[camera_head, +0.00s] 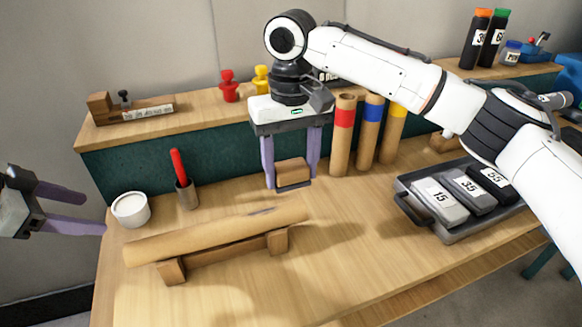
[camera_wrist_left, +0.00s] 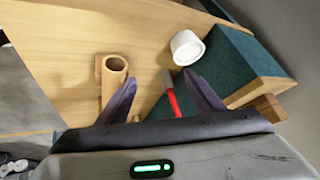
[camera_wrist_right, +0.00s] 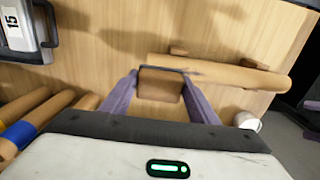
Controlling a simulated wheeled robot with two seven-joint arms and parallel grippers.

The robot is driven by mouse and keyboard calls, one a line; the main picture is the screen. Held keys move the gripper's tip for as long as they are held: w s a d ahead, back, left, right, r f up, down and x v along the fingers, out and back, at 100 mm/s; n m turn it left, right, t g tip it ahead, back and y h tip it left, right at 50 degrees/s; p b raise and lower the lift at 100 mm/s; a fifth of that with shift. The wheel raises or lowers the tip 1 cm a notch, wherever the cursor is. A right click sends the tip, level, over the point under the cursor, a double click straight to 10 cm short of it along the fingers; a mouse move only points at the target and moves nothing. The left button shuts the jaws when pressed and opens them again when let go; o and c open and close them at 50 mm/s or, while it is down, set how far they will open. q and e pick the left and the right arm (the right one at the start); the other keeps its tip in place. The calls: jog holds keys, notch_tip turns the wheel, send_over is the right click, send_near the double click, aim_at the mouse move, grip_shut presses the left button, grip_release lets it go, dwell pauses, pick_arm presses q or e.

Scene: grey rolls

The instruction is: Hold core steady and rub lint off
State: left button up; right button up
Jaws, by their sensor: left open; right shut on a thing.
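The core, a long brown cardboard tube (camera_head: 200,236), lies on a wooden cradle (camera_head: 172,272) on the table. A grey lint streak (camera_head: 262,211) shows near its right end. My right gripper (camera_head: 291,183) is shut on a brown block with a dark rim (camera_head: 292,172), held above and behind the core's right end, apart from it. The block (camera_wrist_right: 160,84) also shows between the fingers in the right wrist view. My left gripper (camera_head: 84,210) is open and empty, left of the table, apart from the core. The left wrist view shows the core's open end (camera_wrist_left: 115,64).
A white cup (camera_head: 131,210) and a holder with a red stick (camera_head: 187,192) stand behind the core's left end. Upright tubes with red, blue and yellow bands (camera_head: 343,135) stand near the back shelf. A grey tray (camera_head: 470,222) with numbered weights is right. The table's front middle is clear.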

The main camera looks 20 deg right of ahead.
aim_at(124, 248)
pick_arm(q)
jog(key=s+d+r+m+g, duration=0.25)
jog(key=s+m+g, duration=0.2)
jog(key=s, duration=0.25)
jog(key=shift+m+t+y, duration=0.4)
jog(key=shift+m+t, duration=0.05)
jog(key=x, duration=1.1)
jog(key=shift+w+a, duration=0.35)
jog(key=shift+c, duration=0.2)
jog(key=c, duration=1.2)
jog(key=shift+o, duration=0.2)
